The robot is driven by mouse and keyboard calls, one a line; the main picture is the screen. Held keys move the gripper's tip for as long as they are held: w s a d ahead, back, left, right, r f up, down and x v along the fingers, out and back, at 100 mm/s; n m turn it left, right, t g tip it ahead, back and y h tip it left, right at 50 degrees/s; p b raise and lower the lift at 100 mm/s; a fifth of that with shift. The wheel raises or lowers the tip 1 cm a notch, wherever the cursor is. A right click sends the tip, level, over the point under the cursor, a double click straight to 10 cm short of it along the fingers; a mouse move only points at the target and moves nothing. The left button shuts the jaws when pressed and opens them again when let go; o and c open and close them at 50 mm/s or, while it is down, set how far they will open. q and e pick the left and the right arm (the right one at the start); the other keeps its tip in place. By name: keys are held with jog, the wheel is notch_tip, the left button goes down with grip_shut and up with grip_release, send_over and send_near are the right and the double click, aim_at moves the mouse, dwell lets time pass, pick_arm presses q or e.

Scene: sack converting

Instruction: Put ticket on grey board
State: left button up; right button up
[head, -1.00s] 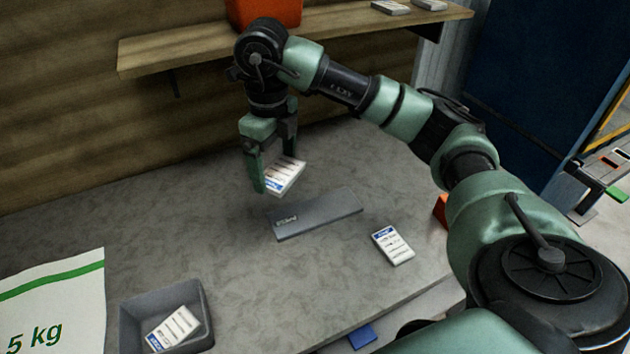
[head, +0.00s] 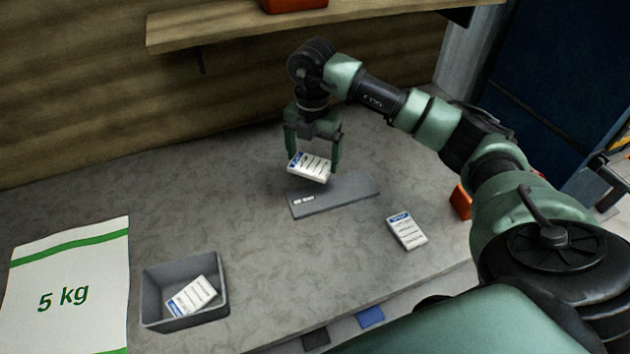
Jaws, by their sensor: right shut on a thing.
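A white ticket with a blue corner and printed lines (head: 309,166) is between the fingers of my right gripper (head: 312,165), which is shut on it. The grey board (head: 338,196) is a flat dark plate with a small white label, lying on the table. The held ticket is at the board's back left edge and seems just above it; I cannot tell whether they touch. A second ticket (head: 407,231) lies on the table right of the board. A third ticket (head: 191,296) lies in a grey bin (head: 222,290). My left gripper is not in view.
A white sack marked 5 kg (head: 70,275) is at the left. A wooden shelf (head: 230,30) with an orange thing (head: 290,4) runs along the back wall. Another orange thing (head: 460,201) is by my right arm. The table between bin and board is clear.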

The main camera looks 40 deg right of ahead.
aim_at(313, 195)
notch_tip(313, 195, down, 10)
jog(key=shift+f+p, duration=0.15)
jog(key=shift+p, duration=0.5)
jog(key=shift+f, duration=0.25)
jog(key=shift+f, duration=0.15)
jog(key=o, duration=1.3)
jog(key=shift+o, duration=0.2)
jog(key=shift+r, duration=0.35)
notch_tip(313, 195, up, 10)
jog(key=shift+r+b, duration=0.25)
jog(key=shift+b, duration=0.95)
jog(key=shift+r, duration=0.6)
